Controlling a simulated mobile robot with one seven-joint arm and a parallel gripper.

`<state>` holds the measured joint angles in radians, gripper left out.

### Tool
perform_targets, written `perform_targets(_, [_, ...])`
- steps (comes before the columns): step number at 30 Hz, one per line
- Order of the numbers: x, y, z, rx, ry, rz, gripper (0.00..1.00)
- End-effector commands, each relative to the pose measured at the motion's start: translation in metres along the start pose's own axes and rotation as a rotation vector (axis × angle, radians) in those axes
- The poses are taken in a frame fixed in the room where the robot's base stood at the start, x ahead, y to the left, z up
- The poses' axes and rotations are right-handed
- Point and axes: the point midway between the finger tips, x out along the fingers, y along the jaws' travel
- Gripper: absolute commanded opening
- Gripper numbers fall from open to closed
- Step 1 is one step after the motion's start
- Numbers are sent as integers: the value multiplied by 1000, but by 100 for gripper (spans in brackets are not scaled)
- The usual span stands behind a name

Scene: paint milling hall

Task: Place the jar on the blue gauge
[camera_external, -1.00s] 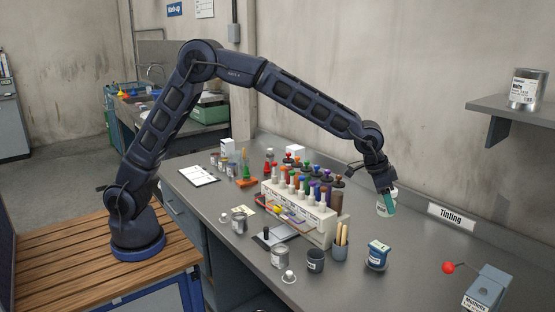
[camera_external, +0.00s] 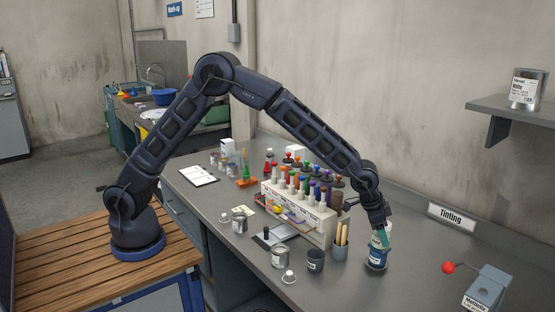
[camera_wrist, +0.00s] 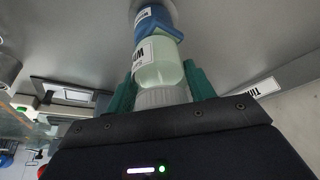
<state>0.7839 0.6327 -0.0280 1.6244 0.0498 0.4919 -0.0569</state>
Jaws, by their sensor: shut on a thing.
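The jar (camera_wrist: 160,67) is pale and translucent with a ribbed lid and a white label. My gripper (camera_external: 384,234) is shut on it by the lid end, with a green finger on each side in the wrist view (camera_wrist: 163,90). The blue gauge (camera_external: 376,258) stands on the bench, a blue block with a white label. In the external view the jar (camera_external: 377,242) is right over the gauge, partly hidden by a finger. In the wrist view the jar's base meets the blue gauge (camera_wrist: 157,24) or nearly so; I cannot tell if they touch.
A cup of wooden sticks (camera_external: 341,243) and a dark cup (camera_external: 315,260) stand just left of the gauge. The rack of coloured bottles (camera_external: 300,215) is further left. A grey device with a red knob (camera_external: 485,287) is at right. Bench between is clear.

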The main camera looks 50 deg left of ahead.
Motion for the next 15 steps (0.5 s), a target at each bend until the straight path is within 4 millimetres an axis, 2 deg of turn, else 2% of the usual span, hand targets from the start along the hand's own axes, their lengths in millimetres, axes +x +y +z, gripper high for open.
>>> perform_targets(8, [1, 0, 0, 0, 0, 0, 27])
perform_targets(9, [2, 0, 1, -1, 0, 0, 56])
perform_targets(12, [2, 0, 1, -1, 0, 0, 75])
perform_targets(15, [2, 0, 0, -1, 0, 0, 75])
